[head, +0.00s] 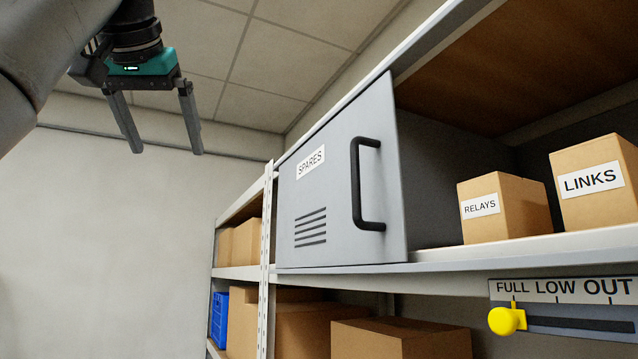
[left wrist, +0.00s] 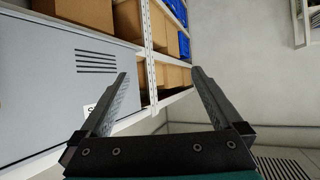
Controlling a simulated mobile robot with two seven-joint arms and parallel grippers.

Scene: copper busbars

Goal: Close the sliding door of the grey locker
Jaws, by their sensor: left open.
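The grey sliding door (head: 325,190) of the locker bears a SPARES label (head: 311,162), vent slots and a black vertical handle (head: 357,185) near its right edge. It covers the left part of the locker; the right part stands open, showing boxes inside. In the left wrist view the door (left wrist: 50,85) is at the left. My left gripper (head: 166,148) is open and empty, up and left of the door, apart from the handle. It also shows in the left wrist view (left wrist: 160,82), fingers spread. My right gripper is not in view.
Boxes labelled RELAYS (head: 503,208) and LINKS (head: 597,182) stand in the open part. Below are a FULL LOW OUT plate with a yellow knob (head: 506,320) and more cardboard boxes (head: 400,337). A blue bin (head: 219,319) sits lower left. The space before the left wall is clear.

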